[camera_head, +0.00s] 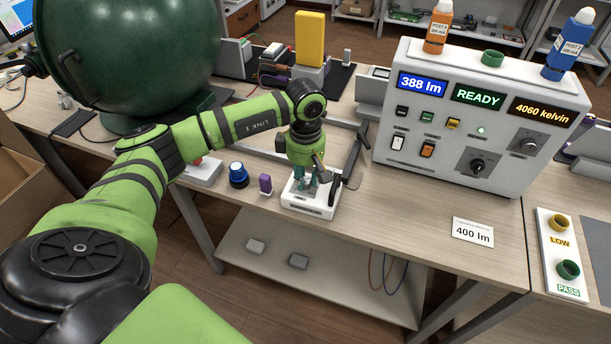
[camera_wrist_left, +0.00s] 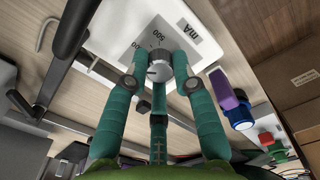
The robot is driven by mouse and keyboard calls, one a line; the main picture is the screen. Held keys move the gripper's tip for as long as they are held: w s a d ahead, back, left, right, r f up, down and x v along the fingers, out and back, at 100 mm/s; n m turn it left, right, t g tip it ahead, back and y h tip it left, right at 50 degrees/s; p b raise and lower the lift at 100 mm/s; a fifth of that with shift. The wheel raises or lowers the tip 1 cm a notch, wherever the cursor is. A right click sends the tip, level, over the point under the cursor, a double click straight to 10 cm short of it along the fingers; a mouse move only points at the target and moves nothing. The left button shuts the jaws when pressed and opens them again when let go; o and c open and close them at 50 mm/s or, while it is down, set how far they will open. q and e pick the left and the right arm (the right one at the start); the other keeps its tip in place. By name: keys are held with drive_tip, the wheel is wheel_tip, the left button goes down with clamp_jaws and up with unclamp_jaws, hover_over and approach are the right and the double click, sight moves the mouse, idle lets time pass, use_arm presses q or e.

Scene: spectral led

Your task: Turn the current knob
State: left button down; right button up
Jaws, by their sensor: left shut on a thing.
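The current knob (camera_wrist_left: 158,70) is a small grey knob with a white pointer, on a white box (camera_wrist_left: 120,28) printed "mA" and "500". My left gripper (camera_wrist_left: 156,64) has its teal fingers closed around the knob, touching its sides. In the head view my left gripper (camera_head: 305,182) points down at the white box (camera_head: 312,208) on the bench, and hides the knob there. The instrument panel (camera_head: 480,120) reads 388 lm, READY and 4060 kelvin. A card (camera_head: 472,233) on the bench reads 400 lm. My right gripper is not in view.
A purple piece (camera_head: 265,184) and a blue-topped round item (camera_head: 238,174) stand left of the box. A large dark green sphere (camera_head: 130,50) is behind my arm. A LOW/PASS plate (camera_head: 559,252) lies at right. The bench before the panel is mostly clear.

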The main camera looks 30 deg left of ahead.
use_arm(q)
drive_tip(key=shift+f, duration=0.1)
drive_tip(key=n+b, duration=0.1)
drive_tip(key=n, duration=0.2)
drive_tip(key=shift+n+b, duration=0.5)
drive_tip(key=shift+n, duration=1.4)
drive_tip(key=c, duration=1)
unclamp_jaws()
